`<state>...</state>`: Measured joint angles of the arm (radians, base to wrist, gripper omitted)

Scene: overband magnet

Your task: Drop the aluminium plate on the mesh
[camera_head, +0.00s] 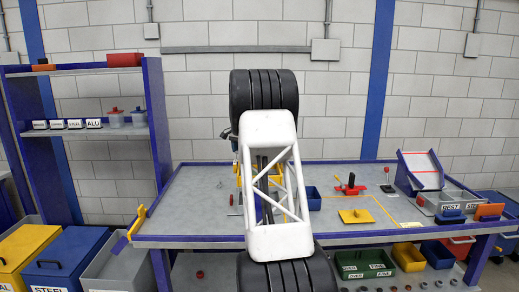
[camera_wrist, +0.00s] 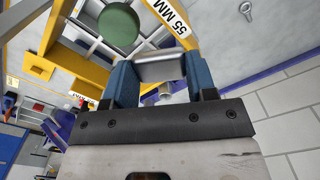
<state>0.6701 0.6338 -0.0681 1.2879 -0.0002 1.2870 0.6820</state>
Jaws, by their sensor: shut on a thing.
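The aluminium plate (camera_wrist: 160,68) is a silver-grey piece held between the blue fingers of my gripper (camera_wrist: 158,76) in the wrist view. The fingers are shut on its two sides. A pale mesh of crossed bars (camera_wrist: 84,22) shows beyond the gripper at upper left, inside a yellow frame (camera_wrist: 97,76) marked "55 MM". The plate appears apart from the mesh; the exact height between them cannot be told. A round green disc (camera_wrist: 118,27) shows at the mesh. In the head view my arm hides the gripper, the plate and most of the yellow frame.
The grey table (camera_head: 190,205) has a blue edge. A blue tray (camera_head: 313,197), a red item with a black handle (camera_head: 350,186) and a yellow plate (camera_head: 356,216) stand right of my arm. A metal eye bolt (camera_wrist: 245,10) lies on the grey surface.

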